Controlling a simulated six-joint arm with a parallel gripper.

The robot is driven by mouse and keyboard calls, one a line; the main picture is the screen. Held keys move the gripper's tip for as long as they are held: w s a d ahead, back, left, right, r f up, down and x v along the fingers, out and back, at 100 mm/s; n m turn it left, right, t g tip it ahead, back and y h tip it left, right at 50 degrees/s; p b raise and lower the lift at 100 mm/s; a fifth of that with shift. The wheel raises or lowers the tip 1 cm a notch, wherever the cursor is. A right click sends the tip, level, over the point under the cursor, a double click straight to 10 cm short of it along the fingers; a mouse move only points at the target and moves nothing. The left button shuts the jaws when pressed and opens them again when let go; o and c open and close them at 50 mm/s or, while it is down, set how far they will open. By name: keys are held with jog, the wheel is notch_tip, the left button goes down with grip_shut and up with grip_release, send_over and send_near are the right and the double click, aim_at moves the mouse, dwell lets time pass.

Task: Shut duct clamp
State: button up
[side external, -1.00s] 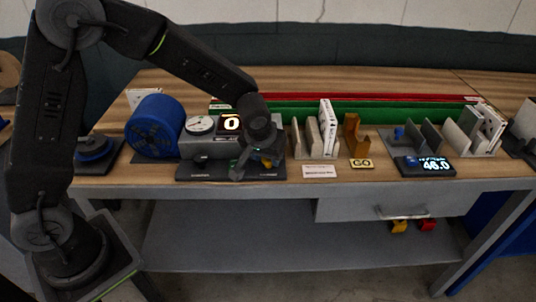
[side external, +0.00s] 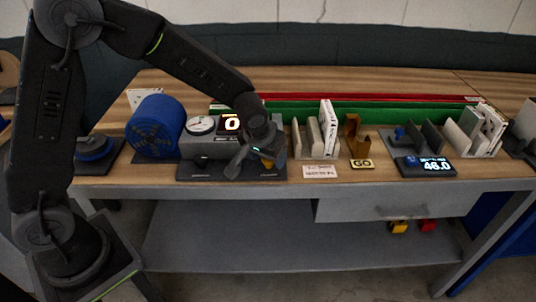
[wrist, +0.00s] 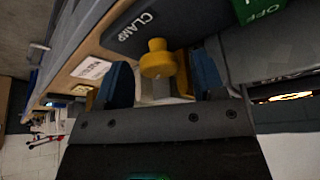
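The duct clamp's yellow knob (wrist: 158,64) shows in the wrist view, with a pale stem below it. Gaps show between the knob and both fingers. In the side view my gripper (side external: 251,163) is low over the front of the grey duct unit (side external: 195,148). It hides most of the clamp there.
A blue fan housing (side external: 155,126) stands left of the duct unit. A dial gauge (side external: 200,125) and a display reading 0 (side external: 230,123) are close behind my gripper. Filter racks (side external: 315,138), an orange holder (side external: 352,137) and a 46.0 display (side external: 425,167) stand to the right.

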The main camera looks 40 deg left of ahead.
jog(key=v, duration=1.3)
jog(key=shift+r, duration=0.4)
jog(key=shift+s, duration=0.1)
jog(key=w+f+n, duration=0.1)
jog(key=f, duration=0.3)
jog(key=w+f+n+y, duration=0.1)
jog(key=w+f+n, duration=0.1)
jog(key=f, duration=0.2)
jog(key=w+a+f+n, duration=0.1)
jog(key=w+f, duration=0.1)
jog(key=f, duration=0.2)
jog(key=shift+w+f+n+g, duration=0.1)
jog(key=shift+f+n+g, duration=0.2)
jog(key=shift+f+g, duration=0.1)
